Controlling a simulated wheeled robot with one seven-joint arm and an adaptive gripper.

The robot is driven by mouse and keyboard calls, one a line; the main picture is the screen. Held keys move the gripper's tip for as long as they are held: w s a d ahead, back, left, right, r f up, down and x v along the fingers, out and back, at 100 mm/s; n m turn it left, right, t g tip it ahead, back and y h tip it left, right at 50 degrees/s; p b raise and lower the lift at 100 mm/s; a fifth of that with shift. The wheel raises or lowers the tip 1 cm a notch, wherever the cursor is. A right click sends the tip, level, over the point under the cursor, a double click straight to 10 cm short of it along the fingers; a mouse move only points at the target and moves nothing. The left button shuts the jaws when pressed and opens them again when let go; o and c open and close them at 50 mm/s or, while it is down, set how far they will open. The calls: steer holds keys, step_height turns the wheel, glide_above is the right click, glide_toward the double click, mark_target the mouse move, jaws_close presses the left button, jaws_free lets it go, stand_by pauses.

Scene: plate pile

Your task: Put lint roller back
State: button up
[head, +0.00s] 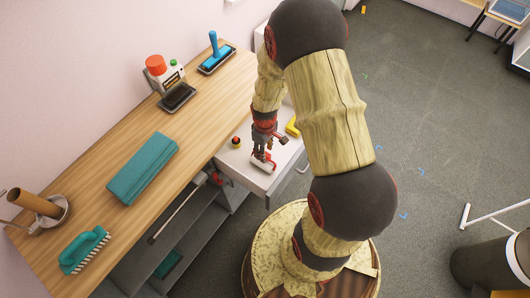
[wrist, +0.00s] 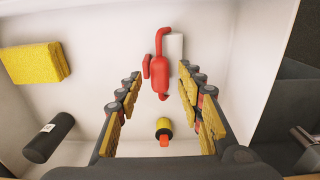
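The lint roller, with a red handle (wrist: 161,78) and a white roll (wrist: 174,48), lies in the open white drawer (wrist: 95,30). The white roll also shows below my gripper in the head view (head: 261,167). My gripper (wrist: 164,75) is open and points down into the drawer. Its fingers are on either side of the red handle, with a visible gap on each side. I cannot tell how far the fingertips are above the handle.
The drawer also holds a yellow block (wrist: 35,62), a black cylinder (wrist: 48,138) and a small yellow-and-red item (wrist: 163,126). The wooden counter (head: 195,125) carries a teal box (head: 143,167), a teal brush (head: 84,250), a bottle (head: 168,76) and a blue-handled tool (head: 214,50).

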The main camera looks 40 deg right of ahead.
steer(key=s+a+r+m+t+p, duration=0.1)
steer(key=a+r, duration=0.2)
steer(key=r, duration=1.2)
steer(key=a+r+m+t+p, duration=0.1)
steer(key=a+r+t, duration=0.15)
steer(key=r, duration=1.15)
steer(key=s+a+r+m+t, duration=0.1)
steer(key=s+a+r, duration=0.2)
steer(key=s+r, duration=0.2)
steer(key=s+a+r+m+t, duration=0.1)
steer(key=s+a+r, duration=0.2)
steer(key=s+r, duration=0.3)
step_height(320, 180, up, 2)
steer(key=shift+s+a+r, duration=0.1)
steer(key=shift+s+a, duration=0.05)
steer(key=shift+a, duration=0.2)
steer(key=shift+f+b, duration=0.4)
steer(key=shift+f, duration=0.05)
